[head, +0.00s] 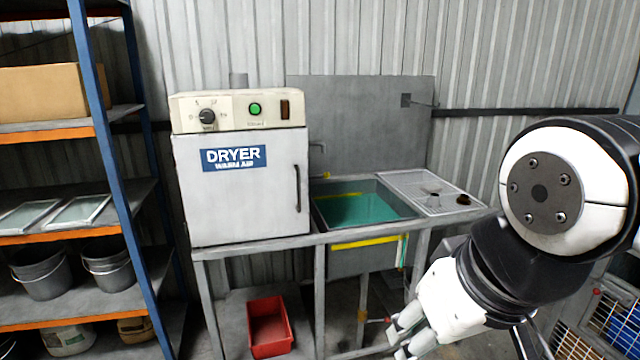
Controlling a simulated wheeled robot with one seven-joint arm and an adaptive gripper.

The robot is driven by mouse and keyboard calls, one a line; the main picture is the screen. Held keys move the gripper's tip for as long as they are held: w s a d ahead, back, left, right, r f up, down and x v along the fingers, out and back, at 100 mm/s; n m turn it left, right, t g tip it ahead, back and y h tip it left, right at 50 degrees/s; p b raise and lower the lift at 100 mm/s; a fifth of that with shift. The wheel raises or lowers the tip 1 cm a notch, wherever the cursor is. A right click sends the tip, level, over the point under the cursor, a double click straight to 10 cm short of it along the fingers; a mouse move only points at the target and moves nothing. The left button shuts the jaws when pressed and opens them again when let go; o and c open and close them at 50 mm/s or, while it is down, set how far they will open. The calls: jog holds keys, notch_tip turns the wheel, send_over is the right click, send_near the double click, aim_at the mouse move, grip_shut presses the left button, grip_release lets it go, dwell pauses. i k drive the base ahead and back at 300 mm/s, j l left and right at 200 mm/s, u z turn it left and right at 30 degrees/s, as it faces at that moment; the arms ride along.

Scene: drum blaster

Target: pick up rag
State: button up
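I cannot make out a rag anywhere in the head view. My arm comes in from the right and points down and to the left. My gripper (396,340) is low in the picture, in front of the bench's right part. Its fingers are small and partly cut by the view, so I cannot tell whether they are open or shut. I see nothing held in it.
A metal bench (262,246) carries a white dryer (240,205), a sink (362,210) with green liquid, and a drain rack (425,184) with small items. A red bin (269,328) stands below. A shelf unit (104,125) with buckets is left. A wire cage (590,335) is lower right.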

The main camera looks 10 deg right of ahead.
aim_at(427, 189)
jog(key=i+l, duration=0.3)
jog(key=l, duration=0.15)
jog(key=i+l+u, duration=0.1)
jog(key=i+l, duration=0.15)
jog(key=l, duration=0.2)
jog(key=i+l, duration=0.3)
jog(key=l, duration=0.15)
jog(key=i+l+u, duration=0.1)
jog(key=i+l, duration=0.15)
jog(key=l, duration=0.2)
jog(key=i+l, duration=0.25)
jog(key=l, duration=0.25)
jog(key=i+l+u, duration=0.1)
jog(key=i+l, duration=0.15)
jog(key=l, duration=0.25)
jog(key=i+l, duration=0.2)
jog(key=l, duration=0.3)
jog(key=i+l+u, duration=0.1)
jog(key=i+l, duration=0.15)
jog(key=l, duration=0.25)
